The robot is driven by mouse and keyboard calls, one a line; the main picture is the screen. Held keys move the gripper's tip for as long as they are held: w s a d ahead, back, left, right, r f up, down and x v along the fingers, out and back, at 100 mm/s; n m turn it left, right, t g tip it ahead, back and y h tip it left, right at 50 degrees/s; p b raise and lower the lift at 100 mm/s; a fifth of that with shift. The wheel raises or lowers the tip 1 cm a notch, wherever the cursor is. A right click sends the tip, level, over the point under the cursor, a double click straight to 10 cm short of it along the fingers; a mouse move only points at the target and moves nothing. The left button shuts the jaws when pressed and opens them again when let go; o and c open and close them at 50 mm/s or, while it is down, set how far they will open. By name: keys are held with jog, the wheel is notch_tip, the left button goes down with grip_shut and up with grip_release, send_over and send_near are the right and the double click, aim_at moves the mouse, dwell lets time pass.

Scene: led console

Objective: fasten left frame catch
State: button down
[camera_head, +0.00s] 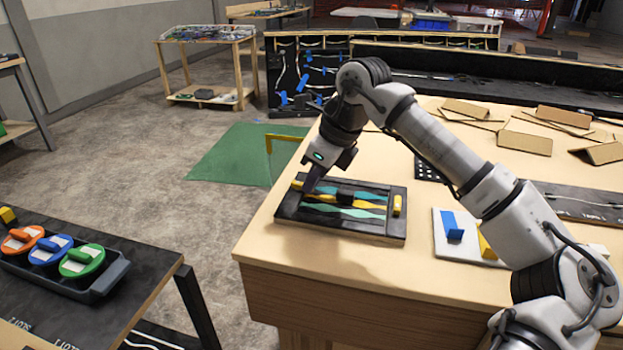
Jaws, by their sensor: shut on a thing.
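A black frame (335,230) with teal and yellow wavy strips lies on the wooden table near its left front corner. The left frame catch (298,184) is a small yellow piece at the frame's left edge, partly hidden by my gripper. A second yellow catch (397,205) stands along the frame's right edge. My gripper (308,187) points down at the left edge of the frame and is shut on the left catch. Its fingertips are small and dark here, so the exact contact is hard to see.
A white board (445,250) with a blue and a yellow block lies right of the frame, below my arm. Cardboard pieces (525,142) lie further back. A tray (105,285) with orange, blue and green round pieces stands on a separate table at left.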

jog(key=shift+w+d+n+g, duration=0.1)
jog(key=shift+w+n+g, duration=0.1)
jog(key=shift+n, duration=0.35)
jog(key=shift+w+n+g, duration=0.1)
jog(key=shift+n+g, duration=0.1)
jog(key=shift+n, duration=0.35)
jog(key=c, duration=1.5)
grip_release()
jog(key=shift+o, duration=0.2)
jog(key=v, duration=1.4)
jog(key=shift+d, duration=0.15)
jog(key=shift+w+f, duration=0.1)
jog(key=shift+f, duration=0.05)
